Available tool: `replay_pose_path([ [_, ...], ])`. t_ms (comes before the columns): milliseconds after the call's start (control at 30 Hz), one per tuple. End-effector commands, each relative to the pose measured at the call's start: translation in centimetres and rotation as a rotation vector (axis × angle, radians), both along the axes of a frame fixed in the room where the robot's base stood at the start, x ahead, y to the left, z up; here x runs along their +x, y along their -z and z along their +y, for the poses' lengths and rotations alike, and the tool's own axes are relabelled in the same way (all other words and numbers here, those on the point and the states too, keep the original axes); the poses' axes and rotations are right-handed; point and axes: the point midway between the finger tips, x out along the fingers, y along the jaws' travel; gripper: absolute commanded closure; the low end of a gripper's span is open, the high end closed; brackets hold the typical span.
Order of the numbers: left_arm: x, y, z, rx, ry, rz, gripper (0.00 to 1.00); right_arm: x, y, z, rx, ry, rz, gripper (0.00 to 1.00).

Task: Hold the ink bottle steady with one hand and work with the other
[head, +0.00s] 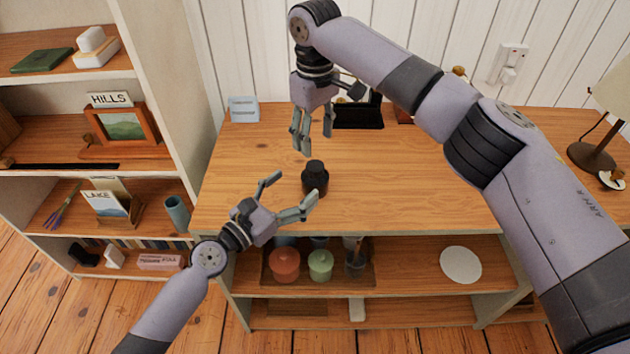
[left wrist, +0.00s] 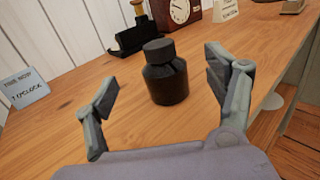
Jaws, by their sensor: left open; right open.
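The ink bottle (head: 315,180) is small, dark and squat with a black cap. It stands upright on the wooden desk top (head: 410,190). It also shows in the left wrist view (left wrist: 166,80), between and beyond the two fingers. My left gripper (head: 292,192) is open and empty, just left of and in front of the bottle, apart from it. Its fingers also show in the left wrist view (left wrist: 168,95). My right gripper (head: 315,140) is open, pointing down above and behind the bottle, not touching it.
A blue card (head: 243,109) stands at the desk's back left and a black holder (head: 360,115) at the back. A lamp (head: 593,150) is at the right. Shelves below hold a red jar (head: 284,265), a green jar (head: 320,265) and a white plate (head: 460,265). A bookcase (head: 165,90) stands left.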

Motion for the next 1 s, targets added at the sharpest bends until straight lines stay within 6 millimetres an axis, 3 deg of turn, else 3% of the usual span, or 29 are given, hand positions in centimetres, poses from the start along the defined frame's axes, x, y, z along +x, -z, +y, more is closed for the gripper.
replay_pose_path([
  [200,3.3,-0.1,-2.8,-0.001,0.001,0.000,0.22,0.0,0.0,0.0,0.000,0.000,0.000,0.49],
  [400,5.1,0.0,-4.4,0.001,0.001,0.001,0.22,0.0,0.0,0.0,0.000,0.000,0.000,0.49],
  [833,5.8,0.0,-5.0,0.001,0.001,0.001,0.22,0.0,0.0,0.0,0.000,0.000,0.000,0.49],
  [1000,5.8,0.0,-4.9,0.001,0.001,0.001,0.32,0.0,0.0,0.0,0.000,0.000,0.000,0.49],
])
